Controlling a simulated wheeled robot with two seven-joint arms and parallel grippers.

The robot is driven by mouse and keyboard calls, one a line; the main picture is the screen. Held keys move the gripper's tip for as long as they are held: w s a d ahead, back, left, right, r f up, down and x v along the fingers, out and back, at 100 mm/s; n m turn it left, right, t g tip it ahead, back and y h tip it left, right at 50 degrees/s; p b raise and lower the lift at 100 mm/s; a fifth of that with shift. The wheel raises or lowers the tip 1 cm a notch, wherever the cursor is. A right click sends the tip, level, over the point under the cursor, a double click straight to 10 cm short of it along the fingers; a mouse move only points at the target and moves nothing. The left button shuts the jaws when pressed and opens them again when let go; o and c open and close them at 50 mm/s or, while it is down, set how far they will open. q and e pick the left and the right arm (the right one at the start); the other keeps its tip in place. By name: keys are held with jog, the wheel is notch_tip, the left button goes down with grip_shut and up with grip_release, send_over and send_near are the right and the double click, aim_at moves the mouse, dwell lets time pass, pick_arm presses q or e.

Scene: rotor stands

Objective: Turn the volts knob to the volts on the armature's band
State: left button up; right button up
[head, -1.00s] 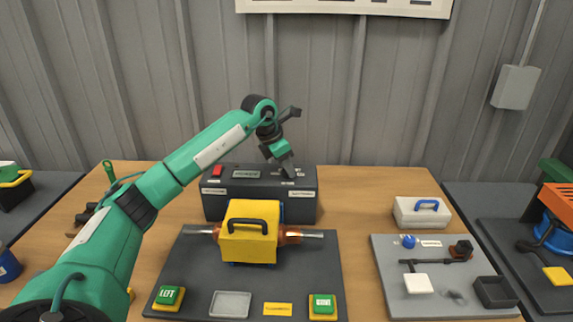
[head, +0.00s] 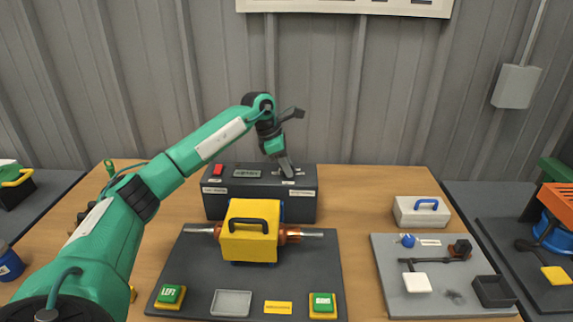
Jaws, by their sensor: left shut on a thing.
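The dark control box (head: 259,206) stands at the back of the wooden table. Its top holds a red switch (head: 218,170), a small display (head: 247,174) and, at the right, small controls with white labels. My left gripper (head: 288,173) points down onto the right part of the box top. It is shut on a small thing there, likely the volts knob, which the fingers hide. The armature (head: 304,235) lies on the dark mat, with a copper end and shaft showing from under a yellow cover (head: 249,245) with a black handle. Its band is not readable. My right gripper is out of view.
A grey board (head: 440,295) and a white case with a blue handle (head: 422,212) stand at right.

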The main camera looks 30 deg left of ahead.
pick_arm(q)
jog(key=o, duration=1)
jog(key=shift+c, duration=0.2)
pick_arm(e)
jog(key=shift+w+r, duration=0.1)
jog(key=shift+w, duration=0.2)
pick_arm(q)
jog(key=shift+s+a+r, duration=0.1)
jog(key=shift+a+r, duration=0.05)
jog(key=shift+r, duration=0.35)
jog(key=b+v, duration=0.1)
jog(key=v, duration=1.1)
jog(key=shift+r, duration=0.4)
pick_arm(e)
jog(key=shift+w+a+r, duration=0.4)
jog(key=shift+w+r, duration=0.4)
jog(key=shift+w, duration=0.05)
